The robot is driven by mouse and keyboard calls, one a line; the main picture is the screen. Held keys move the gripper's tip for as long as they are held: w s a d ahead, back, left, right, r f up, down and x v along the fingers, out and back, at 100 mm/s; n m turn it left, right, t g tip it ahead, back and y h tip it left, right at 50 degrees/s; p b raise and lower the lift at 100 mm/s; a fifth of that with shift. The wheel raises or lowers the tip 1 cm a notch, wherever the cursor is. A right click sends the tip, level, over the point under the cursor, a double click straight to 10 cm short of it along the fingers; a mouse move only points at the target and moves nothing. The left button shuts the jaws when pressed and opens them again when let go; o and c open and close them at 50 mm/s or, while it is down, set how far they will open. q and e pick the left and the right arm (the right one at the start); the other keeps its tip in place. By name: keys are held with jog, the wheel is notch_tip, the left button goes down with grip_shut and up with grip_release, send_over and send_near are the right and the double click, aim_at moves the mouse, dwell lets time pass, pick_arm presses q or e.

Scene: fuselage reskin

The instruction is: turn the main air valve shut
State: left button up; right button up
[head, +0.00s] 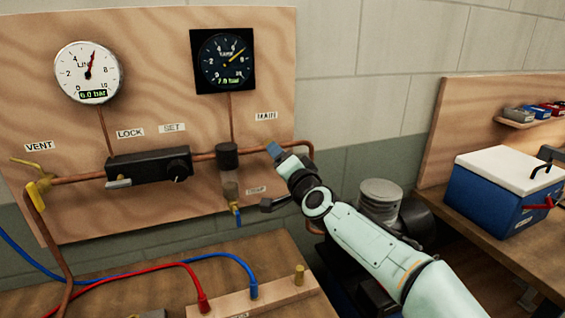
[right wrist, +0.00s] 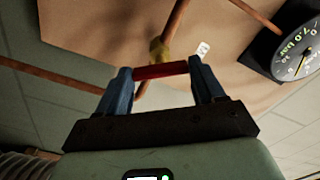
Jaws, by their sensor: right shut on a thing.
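The main air valve's red handle (right wrist: 160,71) lies crosswise between the blue fingers of my right gripper (right wrist: 161,74) in the right wrist view, and the gripper is shut on it. The brass valve body (right wrist: 158,50) sits on a copper pipe (right wrist: 174,25) just beyond the handle. The handle lies across the pipe. In the head view my right gripper (head: 276,158) is at the pipe below the MAIN label (head: 266,116), and it hides the valve there. My left gripper is in neither view.
A line gauge (head: 88,72) reads 6.0 bar and a tank gauge (head: 223,61) 7.0 bar. A black regulator block (head: 150,167) and a yellow vent valve (head: 38,192) are left on the board. A blue cooler (head: 490,195) stands on the right bench.

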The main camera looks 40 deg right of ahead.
jog(key=m+b, duration=0.1)
jog(key=m, duration=0.5)
jog(key=shift+m, duration=0.4)
dwell(0.4)
jog(key=o, duration=1)
jog(key=shift+o, duration=0.2)
jog(key=v, duration=1.3)
jog(key=shift+s, duration=0.2)
